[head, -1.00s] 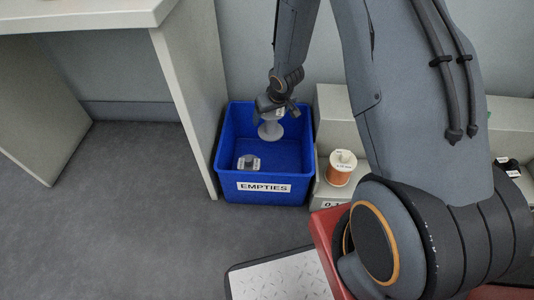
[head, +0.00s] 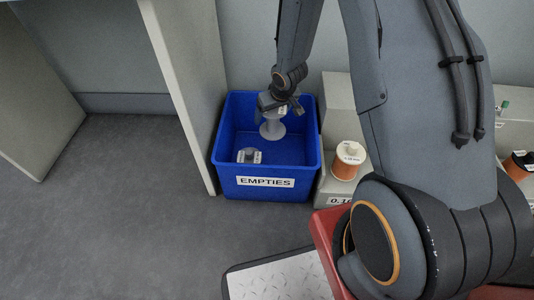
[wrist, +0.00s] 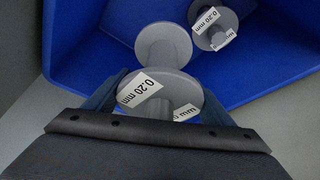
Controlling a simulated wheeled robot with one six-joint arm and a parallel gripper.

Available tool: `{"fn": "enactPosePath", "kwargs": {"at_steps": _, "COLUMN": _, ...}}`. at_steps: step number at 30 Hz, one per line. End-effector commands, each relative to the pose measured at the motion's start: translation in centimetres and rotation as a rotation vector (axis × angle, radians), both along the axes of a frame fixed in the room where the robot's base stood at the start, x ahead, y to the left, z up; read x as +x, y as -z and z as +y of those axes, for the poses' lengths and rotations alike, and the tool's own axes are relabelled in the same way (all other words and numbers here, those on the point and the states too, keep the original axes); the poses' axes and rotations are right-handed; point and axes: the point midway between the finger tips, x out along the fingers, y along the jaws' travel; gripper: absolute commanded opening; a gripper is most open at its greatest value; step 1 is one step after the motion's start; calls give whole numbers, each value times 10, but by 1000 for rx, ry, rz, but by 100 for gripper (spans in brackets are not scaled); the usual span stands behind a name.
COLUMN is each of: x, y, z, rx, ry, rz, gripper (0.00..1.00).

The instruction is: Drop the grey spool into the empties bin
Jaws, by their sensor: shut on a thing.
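The grey spool (head: 272,125) hangs upright from my gripper (head: 277,100), over and partly inside the mouth of the blue empties bin (head: 266,193). In the wrist view my gripper (wrist: 160,88) is shut on the spool (wrist: 165,50), whose near flange carries a "0.20 mm" label. The bin wall (wrist: 75,40) surrounds the spool in that view. A second grey spool (head: 249,156) lies in the bin, and it also shows in the wrist view (wrist: 213,25). I cannot tell how far the held spool is above the bin floor.
A pale panel (head: 180,90) stands close along the bin's left side. To the right, a spool of copper-coloured wire (head: 347,162) sits on a light stepped shelf (head: 340,95). The grey floor (head: 120,220) in front and to the left is clear.

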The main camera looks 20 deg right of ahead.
Motion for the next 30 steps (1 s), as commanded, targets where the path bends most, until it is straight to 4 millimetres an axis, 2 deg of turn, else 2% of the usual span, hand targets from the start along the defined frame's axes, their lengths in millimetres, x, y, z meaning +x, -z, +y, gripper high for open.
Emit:
{"fn": "enactPosePath", "kwargs": {"at_steps": 4, "x": 1, "y": 9, "z": 0, "rx": 0, "ry": 0, "rz": -2, "gripper": 48}}
{"fn": "enactPosePath", "kwargs": {"at_steps": 14, "x": 1, "y": 9, "z": 0, "rx": 0, "ry": 0, "rz": -2, "gripper": 48}}
{"fn": "enactPosePath", "kwargs": {"at_steps": 15, "x": 1, "y": 9, "z": 0, "rx": 0, "ry": 0, "rz": -2, "gripper": 80}}
{"fn": "enactPosePath", "kwargs": {"at_steps": 18, "x": 1, "y": 9, "z": 0, "rx": 0, "ry": 0, "rz": -2, "gripper": 96}}
{"fn": "enactPosePath", "kwargs": {"at_steps": 30, "x": -1, "y": 6, "z": 0, "rx": 0, "ry": 0, "rz": -1, "gripper": 98}}
